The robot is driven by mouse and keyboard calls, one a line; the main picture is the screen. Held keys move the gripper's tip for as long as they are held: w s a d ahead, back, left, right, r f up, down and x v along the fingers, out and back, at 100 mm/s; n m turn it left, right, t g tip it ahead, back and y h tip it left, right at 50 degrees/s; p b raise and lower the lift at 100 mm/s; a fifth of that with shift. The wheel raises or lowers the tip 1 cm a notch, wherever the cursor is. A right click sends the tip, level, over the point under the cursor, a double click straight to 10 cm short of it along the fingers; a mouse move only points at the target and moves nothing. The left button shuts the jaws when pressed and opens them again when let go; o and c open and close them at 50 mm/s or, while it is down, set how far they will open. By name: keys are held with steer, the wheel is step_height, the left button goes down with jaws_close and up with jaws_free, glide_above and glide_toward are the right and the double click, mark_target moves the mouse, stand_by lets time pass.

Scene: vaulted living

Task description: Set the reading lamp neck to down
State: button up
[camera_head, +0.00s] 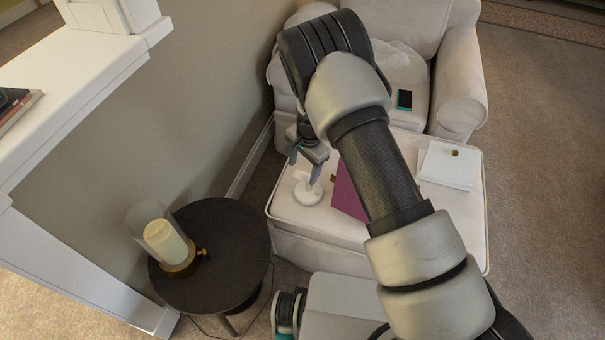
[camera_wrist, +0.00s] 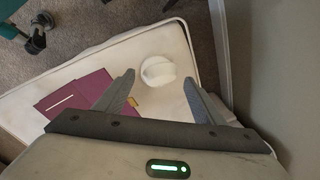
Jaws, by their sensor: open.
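A small white reading lamp (camera_head: 308,193) with a round base stands on the cream ottoman (camera_head: 325,228), near its left edge. My gripper (camera_head: 305,167) points down just above it, fingers apart. In the wrist view the lamp (camera_wrist: 158,70) shows as a white rounded shape between and beyond the open fingertips (camera_wrist: 159,77). I see nothing held, and no clear contact with the lamp. The angle of the lamp's neck is hard to tell, as the lamp is small and partly behind the fingers.
A purple folder (camera_head: 346,196) lies beside the lamp. A white flat item (camera_head: 448,165) lies farther right on the ottoman. A phone (camera_head: 404,100) is on the armchair (camera_head: 459,92). A dark round side table (camera_head: 228,232) holds a glass candle holder (camera_head: 165,241). The wall is close on the left.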

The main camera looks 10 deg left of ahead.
steer(key=shift+w+a+f, duration=0.15)
steer(key=shift+f, duration=1.2)
steer(key=c, duration=1.5)
